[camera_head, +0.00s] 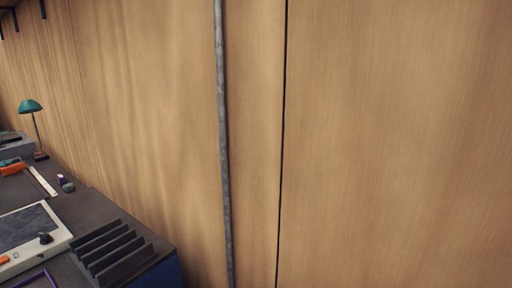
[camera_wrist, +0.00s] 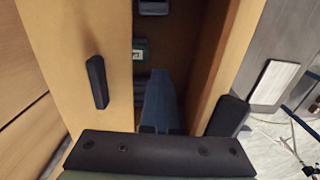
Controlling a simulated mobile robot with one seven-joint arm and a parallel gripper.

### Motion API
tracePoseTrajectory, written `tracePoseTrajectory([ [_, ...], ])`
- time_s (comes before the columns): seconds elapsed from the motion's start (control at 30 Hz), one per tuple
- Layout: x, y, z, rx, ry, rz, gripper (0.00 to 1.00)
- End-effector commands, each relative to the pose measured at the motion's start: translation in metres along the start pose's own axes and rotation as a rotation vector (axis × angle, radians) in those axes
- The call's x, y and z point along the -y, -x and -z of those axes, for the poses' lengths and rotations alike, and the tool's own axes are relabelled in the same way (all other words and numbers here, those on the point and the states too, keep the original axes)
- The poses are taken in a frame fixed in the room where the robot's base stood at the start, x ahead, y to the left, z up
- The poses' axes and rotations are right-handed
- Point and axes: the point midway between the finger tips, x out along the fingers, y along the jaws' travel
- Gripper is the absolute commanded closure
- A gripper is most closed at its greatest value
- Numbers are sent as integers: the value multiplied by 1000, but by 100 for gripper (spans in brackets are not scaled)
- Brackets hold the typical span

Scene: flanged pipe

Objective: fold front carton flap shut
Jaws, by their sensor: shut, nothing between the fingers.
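No carton flap can be made out for certain in either view. In the wrist view, my gripper (camera_wrist: 160,133) shows at the bottom edge as a dark bar with small dark tips, shut and empty. It is in front of a tall opening between two tan wood-like panels. The left panel (camera_wrist: 75,40) carries a black handle (camera_wrist: 97,82). The right panel (camera_wrist: 232,55) has a black handle (camera_wrist: 228,116) near its lower end. Whether my gripper touches anything cannot be told.
Inside the dark opening are a blue object (camera_wrist: 168,95) and a green box (camera_wrist: 140,50). In the head view, a grey vertical pipe (camera_head: 223,130) runs along a wooden wall (camera_head: 400,140). A dark bench (camera_head: 100,205) with a green lamp (camera_head: 31,106) and a slotted rack (camera_head: 115,250) stands left.

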Motion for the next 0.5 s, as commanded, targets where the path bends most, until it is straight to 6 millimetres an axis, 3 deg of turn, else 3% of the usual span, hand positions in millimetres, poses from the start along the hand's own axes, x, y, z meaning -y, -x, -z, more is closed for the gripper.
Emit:
tracePoseTrajectory([
  [0.17, 4, 3, 1, 3, 4, 8, 100],
  [0.5, 2, 32, 0, 1, 2, 4, 100],
])
